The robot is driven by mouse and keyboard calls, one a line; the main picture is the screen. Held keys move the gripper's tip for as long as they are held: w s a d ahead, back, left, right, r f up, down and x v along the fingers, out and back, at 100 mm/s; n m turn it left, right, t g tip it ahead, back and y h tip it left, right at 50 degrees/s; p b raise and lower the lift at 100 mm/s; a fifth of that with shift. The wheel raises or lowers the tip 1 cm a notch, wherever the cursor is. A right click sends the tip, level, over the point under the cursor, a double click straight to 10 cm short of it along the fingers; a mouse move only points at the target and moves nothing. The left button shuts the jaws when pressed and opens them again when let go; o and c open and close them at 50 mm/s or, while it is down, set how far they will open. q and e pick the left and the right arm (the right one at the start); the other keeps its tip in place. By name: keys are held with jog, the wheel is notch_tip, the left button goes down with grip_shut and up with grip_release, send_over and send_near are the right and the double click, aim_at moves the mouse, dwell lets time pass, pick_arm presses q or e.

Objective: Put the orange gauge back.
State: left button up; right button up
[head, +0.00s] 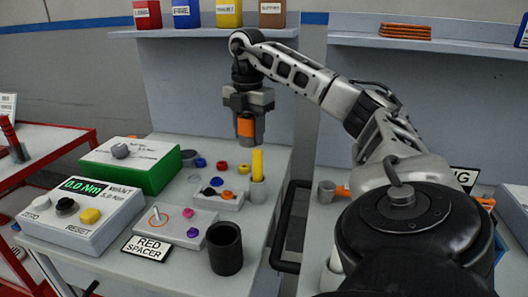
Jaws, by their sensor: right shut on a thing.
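My right gripper (247,118) hangs pointing down above the middle of the grey bench, with my right arm reaching in from the right. It is shut on the orange gauge (245,128), whose orange part shows between the fingers. The gripper hides the rest of the gauge. A yellow upright cylinder (257,164) stands below and slightly right of it, apart from the gripper in the picture. A small grey block with coloured pieces (218,199) lies below. My left gripper is not in view.
A green-sided box with a knob (152,182) and a grey 0.0 Nm meter box (78,243) stand at left. A RED SPACER plate (176,228) and a dark cup (225,250) are in front. Shelves with coloured boxes (228,14) run behind. Small coloured rings lie loose on the bench.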

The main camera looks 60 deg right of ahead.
jog(key=d+f, duration=0.1)
jog(key=f, duration=0.1)
jog(key=s+d+f+b, duration=0.1)
jog(key=d+f, duration=0.2)
jog(key=f, duration=0.1)
jog(key=shift+s+d+f+b, duration=0.15)
jog(key=shift+s+d+b, duration=0.05)
jog(key=shift+s+b, duration=0.2)
notch_tip(320, 180, down, 4)
jog(key=shift+f+b, duration=0.15)
jog(key=shift+b, duration=0.2)
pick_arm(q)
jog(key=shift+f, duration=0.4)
pick_arm(e)
jog(key=shift+f, duration=0.15)
jog(key=o, duration=0.8)
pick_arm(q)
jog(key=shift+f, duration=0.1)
pick_arm(e)
jog(key=shift+o, duration=0.2)
